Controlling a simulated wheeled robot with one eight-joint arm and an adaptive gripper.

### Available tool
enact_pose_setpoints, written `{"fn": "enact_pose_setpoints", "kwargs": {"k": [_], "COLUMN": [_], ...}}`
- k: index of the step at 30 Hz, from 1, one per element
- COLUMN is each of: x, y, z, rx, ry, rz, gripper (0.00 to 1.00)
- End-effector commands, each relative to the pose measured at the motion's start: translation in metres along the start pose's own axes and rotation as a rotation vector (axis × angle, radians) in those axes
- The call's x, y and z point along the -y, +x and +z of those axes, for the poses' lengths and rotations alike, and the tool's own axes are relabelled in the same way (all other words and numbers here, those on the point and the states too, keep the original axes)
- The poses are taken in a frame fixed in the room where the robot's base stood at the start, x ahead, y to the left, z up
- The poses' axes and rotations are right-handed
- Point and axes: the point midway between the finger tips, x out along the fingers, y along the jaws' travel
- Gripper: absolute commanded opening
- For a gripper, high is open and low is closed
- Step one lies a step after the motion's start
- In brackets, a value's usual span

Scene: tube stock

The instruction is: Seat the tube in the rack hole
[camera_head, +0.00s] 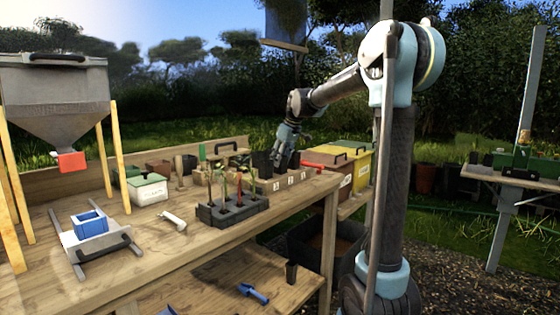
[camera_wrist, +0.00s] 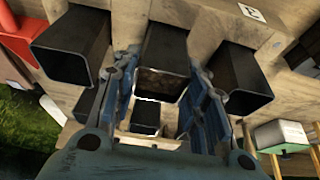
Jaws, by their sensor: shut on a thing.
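My gripper (camera_head: 284,150) is low over the right end of the wooden bench, beside a wooden rack (camera_head: 281,184) with numbered labels. In the wrist view my blue fingers (camera_wrist: 165,80) are on both sides of a dark square tube (camera_wrist: 168,52), shut on it. Its open end shows a brown inside. Similar dark tubes stand to its left (camera_wrist: 72,48) and right (camera_wrist: 246,80). A dark square opening (camera_wrist: 146,114) shows in pale wood between the fingers. I cannot tell whether the held tube is in a hole; its far end is hidden.
A dark grey holder (camera_head: 233,209) with several seedlings stands left of the rack. Green-lidded boxes (camera_head: 149,189) and a blue tray (camera_head: 90,223) are further left. Yellow-and-red bins (camera_head: 340,160) stand behind right. A red thing (camera_wrist: 18,35) is at the wrist view's upper left.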

Motion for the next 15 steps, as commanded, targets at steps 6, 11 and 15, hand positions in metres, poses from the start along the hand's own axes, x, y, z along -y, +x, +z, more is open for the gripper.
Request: {"fn": "enact_pose_setpoints", "kwargs": {"k": [6,11,15], "x": [0.0,0.0,0.0], "y": [0.0,0.0,0.0], "z": [0.0,0.0,0.0], "rx": [0.0,0.0,0.0], "ry": [0.0,0.0,0.0], "rz": [0.0,0.0,0.0], "gripper": [0.11,0.42,0.63]}}
